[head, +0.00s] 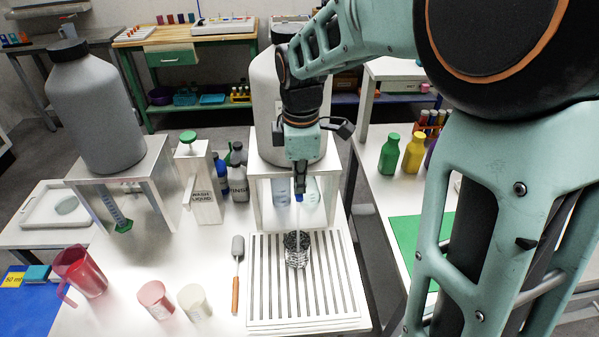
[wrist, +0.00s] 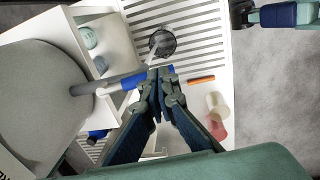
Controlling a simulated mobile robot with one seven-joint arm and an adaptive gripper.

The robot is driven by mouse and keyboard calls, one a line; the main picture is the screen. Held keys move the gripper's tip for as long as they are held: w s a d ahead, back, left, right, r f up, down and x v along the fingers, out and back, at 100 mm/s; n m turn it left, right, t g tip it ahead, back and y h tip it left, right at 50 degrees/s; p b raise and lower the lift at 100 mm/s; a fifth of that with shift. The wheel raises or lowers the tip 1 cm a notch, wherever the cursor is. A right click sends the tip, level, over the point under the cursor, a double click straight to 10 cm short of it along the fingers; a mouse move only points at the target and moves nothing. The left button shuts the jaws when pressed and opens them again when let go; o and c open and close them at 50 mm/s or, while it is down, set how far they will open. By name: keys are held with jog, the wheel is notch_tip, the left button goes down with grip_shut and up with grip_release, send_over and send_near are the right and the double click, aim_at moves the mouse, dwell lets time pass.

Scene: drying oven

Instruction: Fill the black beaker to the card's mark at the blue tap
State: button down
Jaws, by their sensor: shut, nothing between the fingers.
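The black beaker (head: 297,250) stands upright on the slatted drain tray under the blue tap (head: 299,197). It also shows in the wrist view (wrist: 162,43), below the spout. A thin pale stream runs from the tap down into the beaker. The liquid level inside is too small to read. My gripper (head: 299,187) is shut and empty, its tips right at the blue tap lever, which shows beside the fingertips in the wrist view (wrist: 136,79). I cannot tell whether they touch. The yellow card (head: 12,280) reading 50 ml lies at the far left.
The drain tray (head: 340,300) lies before the white tap stand (head: 258,205) with its large grey tank (head: 262,110). A red jug (head: 78,271), two cups and a wash-liquid dispenser (head: 202,190) stand further left.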

jog(key=shift+r, duration=0.1)
dwell(0.7)
jog(key=shift+r+p, duration=0.7)
jog(key=shift+r, duration=0.05)
jog(key=shift+r+p, duration=0.4)
jog(key=shift+r, duration=0.05)
notch_tip(320, 180, up, 13)
jog(key=p, duration=0.2)
